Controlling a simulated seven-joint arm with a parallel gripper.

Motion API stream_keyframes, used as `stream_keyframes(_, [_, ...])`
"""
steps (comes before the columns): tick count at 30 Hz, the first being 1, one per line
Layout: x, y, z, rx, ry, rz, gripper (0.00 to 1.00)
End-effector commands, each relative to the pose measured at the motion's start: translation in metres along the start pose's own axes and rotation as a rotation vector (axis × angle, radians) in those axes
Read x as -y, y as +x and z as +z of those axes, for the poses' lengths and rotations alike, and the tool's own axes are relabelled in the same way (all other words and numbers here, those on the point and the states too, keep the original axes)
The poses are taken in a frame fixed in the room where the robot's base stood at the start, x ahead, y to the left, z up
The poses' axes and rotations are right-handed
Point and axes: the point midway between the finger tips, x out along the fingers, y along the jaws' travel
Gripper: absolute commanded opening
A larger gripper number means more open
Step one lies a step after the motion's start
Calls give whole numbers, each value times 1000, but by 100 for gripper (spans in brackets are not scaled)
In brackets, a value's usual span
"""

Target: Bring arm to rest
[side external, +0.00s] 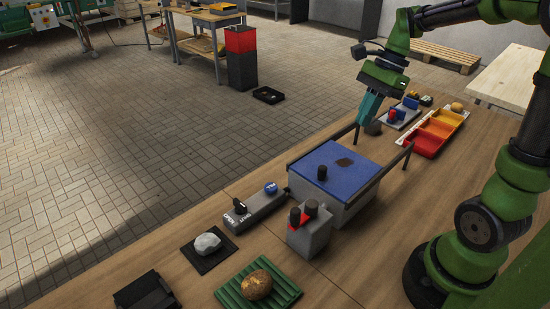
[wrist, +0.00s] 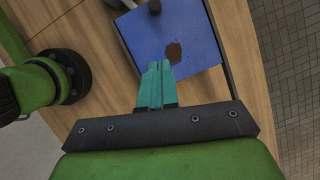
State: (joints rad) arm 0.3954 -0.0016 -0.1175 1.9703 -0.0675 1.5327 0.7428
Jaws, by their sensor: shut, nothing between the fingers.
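My gripper (side external: 363,120) has teal fingers that are together, with nothing between them. It hangs over the far end of a grey box with a blue top (side external: 355,180). In the wrist view the shut fingers (wrist: 157,68) overlap the blue top (wrist: 195,30) in the picture. A brown patch (side external: 345,162) and a black knob (side external: 322,173) are on the blue top. A brown potato (side external: 257,284) lies on a green ribbed tray (side external: 230,291) at the near edge, well away from my gripper.
Dark rails (side external: 408,155) flank the blue-topped box. Red, orange and yellow bins (side external: 437,131) stand beyond it. A grey switch box (side external: 255,209), a grey block with black knobs (side external: 309,235) and a whitish lump (side external: 207,243) on a black mat are nearer. The tiled floor lies left.

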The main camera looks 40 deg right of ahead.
Motion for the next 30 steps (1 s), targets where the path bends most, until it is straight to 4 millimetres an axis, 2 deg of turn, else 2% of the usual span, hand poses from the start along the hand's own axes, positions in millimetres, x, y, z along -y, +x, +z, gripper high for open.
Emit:
stream_keyframes(5, [3,-3,-6,-24,-96,-19,0])
stream_keyframes(8, [-3,4,-6,-77,-293,-53,0])
stream_keyframes(15, [-36,11,39,-269,-969,-203,0])
stream_keyframes(18, [-55,13,61,-351,-1225,-272,0])
stream_keyframes(21, [-72,14,79,-414,-1409,-336,0])
stream_keyframes(26, [-92,13,96,-438,-1522,-400,0])
stream_keyframes(30, [-95,9,102,-440,-1544,-422,0])
